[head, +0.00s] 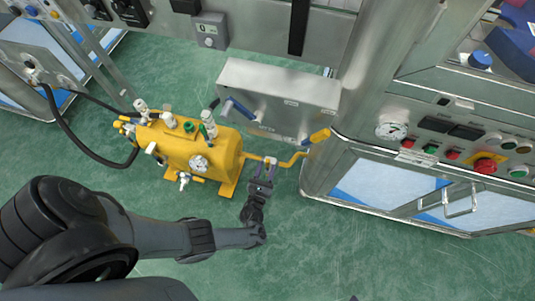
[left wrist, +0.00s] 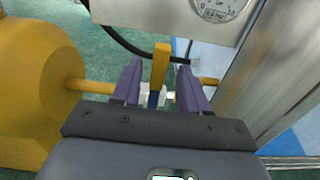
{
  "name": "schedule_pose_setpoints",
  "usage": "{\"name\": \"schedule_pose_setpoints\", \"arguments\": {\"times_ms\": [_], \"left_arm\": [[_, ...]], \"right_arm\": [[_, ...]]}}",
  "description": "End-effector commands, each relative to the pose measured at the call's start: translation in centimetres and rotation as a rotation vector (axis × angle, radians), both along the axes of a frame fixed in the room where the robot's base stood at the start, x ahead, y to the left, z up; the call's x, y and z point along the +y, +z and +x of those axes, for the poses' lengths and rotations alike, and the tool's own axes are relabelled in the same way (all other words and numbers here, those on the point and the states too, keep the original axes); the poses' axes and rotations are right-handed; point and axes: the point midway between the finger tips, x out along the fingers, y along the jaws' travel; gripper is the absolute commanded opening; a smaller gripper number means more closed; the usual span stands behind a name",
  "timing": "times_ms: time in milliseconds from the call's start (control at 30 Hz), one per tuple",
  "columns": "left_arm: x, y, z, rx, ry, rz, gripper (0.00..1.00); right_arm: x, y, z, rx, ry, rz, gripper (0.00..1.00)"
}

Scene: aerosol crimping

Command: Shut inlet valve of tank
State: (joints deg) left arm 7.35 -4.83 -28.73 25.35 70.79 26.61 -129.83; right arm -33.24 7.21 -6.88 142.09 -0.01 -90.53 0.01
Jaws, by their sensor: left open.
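The yellow tank (head: 205,150) stands on the green floor, and part of it shows at the left of the left wrist view (left wrist: 35,75). A thin yellow pipe (head: 292,161) runs from its right side. A small valve on this pipe has a yellow lever (left wrist: 161,66) above a pale body; the lever stands across the pipe in the left wrist view. My left gripper (head: 262,171) is open at the valve. Its purple fingers (left wrist: 159,85) are on either side of the lever, with gaps. My right gripper is not in view.
A steel box (head: 280,95) with a blue lever (head: 238,108) and a yellow lever (head: 320,135) is just behind the pipe. A steel cabinet (head: 400,190) stands close on the right. Several fittings and a gauge (head: 199,163) stick out of the tank. Open floor lies in front.

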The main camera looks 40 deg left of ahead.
Motion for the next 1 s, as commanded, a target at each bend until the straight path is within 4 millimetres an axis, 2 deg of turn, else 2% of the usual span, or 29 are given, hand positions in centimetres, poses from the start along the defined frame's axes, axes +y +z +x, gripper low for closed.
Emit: {"name": "schedule_pose_setpoints", "arguments": {"times_ms": [300, 500, 1000], "left_arm": [[-2.6, 0.0, -4.9, 0.004, 0.000, -0.001, 0.44], [-3.5, -0.1, -6.6, 0.003, 0.001, -0.001, 0.44], [-3.8, -0.1, -7.1, 0.003, 0.001, -0.001, 0.44]], "right_arm": [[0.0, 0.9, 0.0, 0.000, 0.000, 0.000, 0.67], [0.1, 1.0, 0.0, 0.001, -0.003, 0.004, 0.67], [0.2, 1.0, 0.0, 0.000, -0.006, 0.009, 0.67]]}}
